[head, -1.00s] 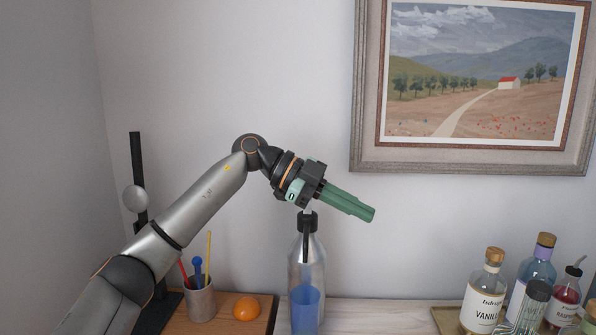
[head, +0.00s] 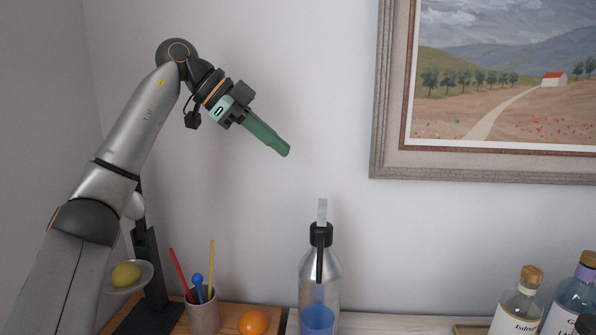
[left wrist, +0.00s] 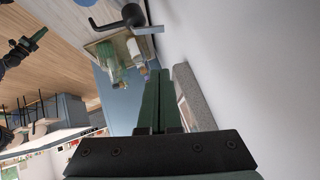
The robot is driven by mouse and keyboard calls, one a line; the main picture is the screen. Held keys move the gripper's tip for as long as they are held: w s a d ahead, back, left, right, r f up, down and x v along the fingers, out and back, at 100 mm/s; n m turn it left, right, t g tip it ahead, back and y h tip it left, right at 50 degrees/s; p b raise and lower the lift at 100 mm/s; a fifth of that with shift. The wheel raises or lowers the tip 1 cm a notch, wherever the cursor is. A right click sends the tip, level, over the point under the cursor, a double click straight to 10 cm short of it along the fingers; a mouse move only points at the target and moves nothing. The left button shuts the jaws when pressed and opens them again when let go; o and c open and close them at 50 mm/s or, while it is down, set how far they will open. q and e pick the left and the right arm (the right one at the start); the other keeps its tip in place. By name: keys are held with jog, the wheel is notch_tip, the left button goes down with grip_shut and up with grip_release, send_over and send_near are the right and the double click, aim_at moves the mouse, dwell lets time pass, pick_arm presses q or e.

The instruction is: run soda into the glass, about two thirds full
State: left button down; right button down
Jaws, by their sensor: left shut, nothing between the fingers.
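The soda siphon (head: 320,268) stands upright near the wall, a silvery bottle with a black head, a black spout to the front and a pale lever (head: 322,211) sticking up. Its black head and spout (left wrist: 120,18) also show at the top of the left wrist view. The blue glass (head: 318,320) stands in front of the siphon, cut off by the bottom edge; I cannot tell its fill level. My left gripper (head: 286,151) is shut and empty, above and left of the lever, apart from it. My right gripper (left wrist: 36,38) shows small in the left wrist view; its jaws are unclear.
A cup (head: 204,314) with coloured sticks and an orange (head: 253,323) stand left of the siphon. A dark stand with a pan (head: 142,272) holding a yellow fruit is further left. Several bottles (head: 518,305) stand right. A framed painting (head: 381,120) hangs on the wall.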

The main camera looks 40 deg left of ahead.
pick_arm(q)
send_over(322, 209)
jog(key=s+a, duration=0.2)
notch_tip(322, 209, down, 6)
jog(key=f, duration=0.1)
jog(key=w+f, duration=0.1)
jog(key=f, duration=0.1)
jog(key=f+b, duration=0.1)
jog(key=shift+w+f, duration=0.15)
jog(key=shift+w, duration=0.25)
